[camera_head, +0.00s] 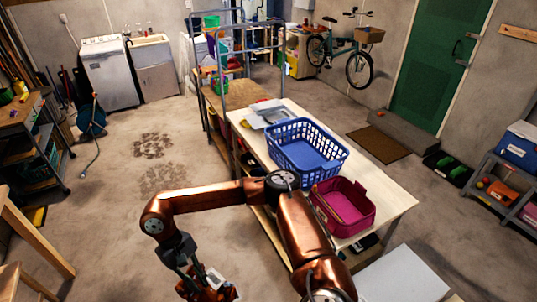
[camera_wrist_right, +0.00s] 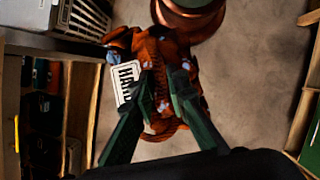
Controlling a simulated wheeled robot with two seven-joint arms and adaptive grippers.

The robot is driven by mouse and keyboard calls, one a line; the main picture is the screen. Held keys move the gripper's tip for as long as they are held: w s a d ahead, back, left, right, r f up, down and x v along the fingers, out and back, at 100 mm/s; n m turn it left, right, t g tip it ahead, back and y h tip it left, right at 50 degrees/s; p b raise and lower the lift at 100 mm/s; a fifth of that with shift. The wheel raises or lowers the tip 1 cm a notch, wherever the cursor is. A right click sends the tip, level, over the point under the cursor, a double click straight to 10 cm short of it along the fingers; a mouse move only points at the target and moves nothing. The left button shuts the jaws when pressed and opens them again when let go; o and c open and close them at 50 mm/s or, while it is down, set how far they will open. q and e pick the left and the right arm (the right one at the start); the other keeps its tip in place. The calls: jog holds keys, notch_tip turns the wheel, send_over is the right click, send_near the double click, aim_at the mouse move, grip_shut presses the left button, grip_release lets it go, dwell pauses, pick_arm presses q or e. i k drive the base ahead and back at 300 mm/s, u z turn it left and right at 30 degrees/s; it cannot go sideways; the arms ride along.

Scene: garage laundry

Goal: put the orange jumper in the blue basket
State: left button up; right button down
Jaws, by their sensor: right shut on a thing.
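The orange jumper (camera_head: 218,290) hangs from my right gripper (camera_head: 192,272) at the bottom of the head view, partly cut off by the frame edge. In the right wrist view the jumper (camera_wrist_right: 160,55) is a bunched, rust-orange knit with a white lettered label. The dark fingers of the right gripper (camera_wrist_right: 163,88) are shut on it. The blue basket (camera_head: 312,176) stands on the pale table, up and right of the gripper and well apart from it. It is open-topped, with slotted walls, and looks empty. My left gripper is not in view.
A magenta bin (camera_head: 358,222) stands beside the blue basket on the pale table (camera_head: 392,200). A grey tray (camera_head: 262,108) lies behind the basket. My right arm crosses in front of the table. Open concrete floor (camera_head: 110,230) lies left of it; a wooden stand (camera_head: 38,240) is at far left.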

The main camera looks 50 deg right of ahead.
aim_at(303, 152)
jog(key=z, duration=0.2)
jog(key=i, duration=1.45)
jog(key=z, duration=1.45)
jog(key=i, duration=0.75)
jog(key=z, duration=0.85)
